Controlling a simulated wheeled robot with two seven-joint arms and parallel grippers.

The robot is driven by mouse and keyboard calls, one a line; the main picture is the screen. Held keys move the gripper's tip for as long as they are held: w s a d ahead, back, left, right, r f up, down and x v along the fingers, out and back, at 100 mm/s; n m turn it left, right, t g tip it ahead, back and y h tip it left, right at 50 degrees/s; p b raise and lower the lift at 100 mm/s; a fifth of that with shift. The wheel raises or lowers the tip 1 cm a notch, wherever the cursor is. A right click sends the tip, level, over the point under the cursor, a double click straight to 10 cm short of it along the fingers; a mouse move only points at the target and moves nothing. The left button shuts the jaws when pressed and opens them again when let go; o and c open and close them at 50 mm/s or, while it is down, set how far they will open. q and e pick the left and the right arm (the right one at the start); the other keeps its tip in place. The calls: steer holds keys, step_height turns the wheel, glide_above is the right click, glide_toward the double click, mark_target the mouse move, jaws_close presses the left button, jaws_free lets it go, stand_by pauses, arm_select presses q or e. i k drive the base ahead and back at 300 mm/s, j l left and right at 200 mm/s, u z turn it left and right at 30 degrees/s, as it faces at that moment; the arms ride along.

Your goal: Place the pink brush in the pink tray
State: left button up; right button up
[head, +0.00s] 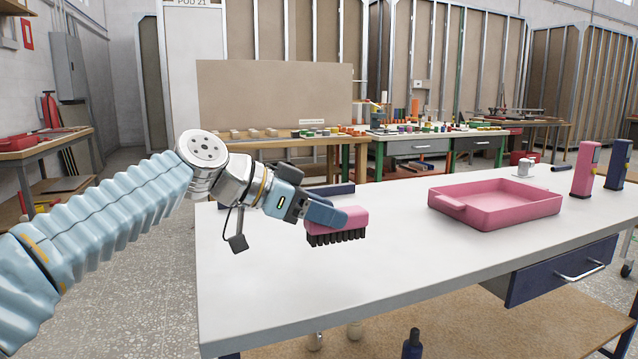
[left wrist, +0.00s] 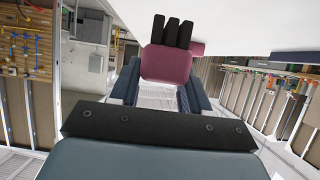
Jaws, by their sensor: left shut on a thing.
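The pink brush (head: 345,226) has a pink block body and black bristles pointing down. My left gripper (head: 335,216) is shut on it and holds it over the left part of the white table; the gap under the bristles is hard to judge. In the left wrist view the brush (left wrist: 166,63) sits between the two fingers of the left gripper (left wrist: 160,95). The pink tray (head: 490,222) lies on the table to the right of the brush, apart from it, and its inside looks empty. My right gripper is not in view.
The white table (head: 400,270) is clear between brush and tray. Behind the tray's right end stand a pink block-like holder (head: 585,170), a dark blue one (head: 617,165) and a small white object (head: 524,168). A blue drawer (head: 562,270) is under the table's right side.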

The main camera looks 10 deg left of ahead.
mark_target(485, 209)
steer(key=i+l, duration=0.15)
steer(key=l, duration=0.2)
steer(key=i+l, duration=0.15)
steer(key=l, duration=0.2)
steer(key=i+l, duration=0.15)
steer(key=l, duration=0.2)
steer(key=i+l, duration=0.15)
steer(key=l, duration=0.2)
steer(key=i+l, duration=0.15)
steer(key=l, duration=0.2)
steer(key=i+l, duration=0.15)
steer(key=l, duration=0.2)
